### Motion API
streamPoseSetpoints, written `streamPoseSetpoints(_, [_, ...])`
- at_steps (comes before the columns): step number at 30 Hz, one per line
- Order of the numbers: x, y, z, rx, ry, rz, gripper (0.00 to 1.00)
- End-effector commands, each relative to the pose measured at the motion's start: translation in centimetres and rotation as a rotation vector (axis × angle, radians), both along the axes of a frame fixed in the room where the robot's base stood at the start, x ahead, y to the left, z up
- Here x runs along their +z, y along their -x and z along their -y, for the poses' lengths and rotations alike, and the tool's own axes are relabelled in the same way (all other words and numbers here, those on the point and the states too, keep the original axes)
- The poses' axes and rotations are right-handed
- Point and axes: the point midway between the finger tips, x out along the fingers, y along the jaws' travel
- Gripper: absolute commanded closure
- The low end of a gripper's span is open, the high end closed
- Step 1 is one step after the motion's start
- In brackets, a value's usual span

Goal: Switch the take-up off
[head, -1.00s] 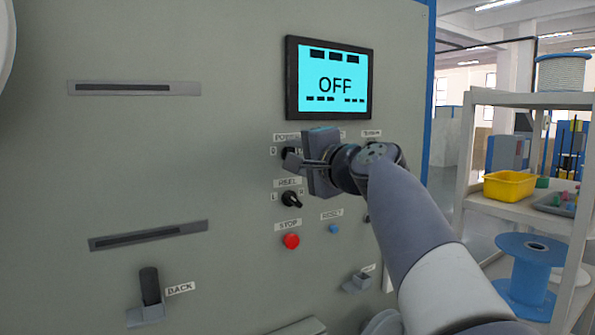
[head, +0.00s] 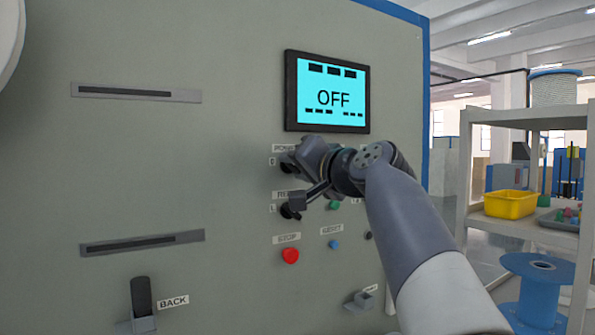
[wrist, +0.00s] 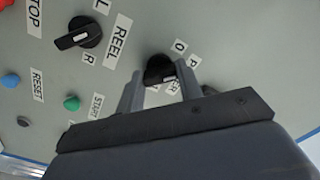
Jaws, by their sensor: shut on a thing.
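The black power knob (wrist: 158,70) is on the grey panel, with its label and an "O" mark beside it. In the wrist view my gripper (wrist: 159,88) has one finger on each side of the knob and is shut on it. In the head view my gripper (head: 292,168) is at the panel below the screen, and its body hides most of the knob. The screen (head: 333,92) is lit cyan and reads "OFF".
Below the power knob is the black reel knob (wrist: 78,33). The red stop button (head: 290,255), blue reset button (head: 334,244) and green start button (head: 335,205) are close by. A shelf (head: 530,222) with a yellow bin (head: 510,204) stands at the right.

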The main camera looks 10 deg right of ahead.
Motion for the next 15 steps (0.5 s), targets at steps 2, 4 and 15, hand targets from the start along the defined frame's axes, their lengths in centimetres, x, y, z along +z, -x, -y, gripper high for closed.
streamPoseSetpoints(2, [-0.18,-0.05,-0.01,0.001,0.008,-0.001,0.88])
streamPoseSetpoints(4, [-0.18,-0.06,-0.01,0.001,0.011,-0.001,0.88])
streamPoseSetpoints(15, [-0.16,-0.05,-0.01,0.001,0.012,-0.001,0.61])
